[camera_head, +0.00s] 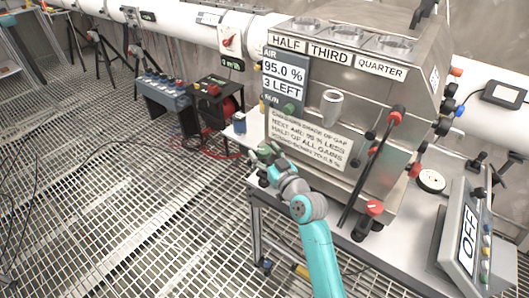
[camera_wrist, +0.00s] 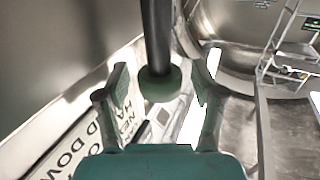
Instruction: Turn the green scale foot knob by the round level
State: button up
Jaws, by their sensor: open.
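In the wrist view a round grey-green knob (camera_wrist: 160,84) sits at the end of a dark rod, between the fingertips of my gripper (camera_wrist: 158,88). The fingers are spread, with a gap visible on both sides of the knob. In the head view my gripper (camera_head: 264,157) is at the lower left corner of the steel cabinet, beside its text plate; the knob is hard to separate from my gripper there. A white round disc (camera_head: 430,181) lies on the table at right; I cannot tell whether it is the round level.
The steel cabinet (camera_head: 400,95) stands on a grey table (camera_head: 352,243). Another green knob (camera_head: 289,108) is on its front panel. A red knob (camera_head: 374,208) and dark rods stick out at right. An "OFF" panel (camera_head: 467,237) stands at front right. Open grating floor lies left.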

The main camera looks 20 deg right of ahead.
jog(key=c, duration=1.2)
jog(key=shift+o, duration=0.2)
jog(key=shift+n+g+y, duration=0.3)
jog(key=shift+n+y, duration=0.6)
jog(key=shift+y, duration=0.5)
jog(key=o, duration=1.2)
jog(key=shift+c, duration=0.2)
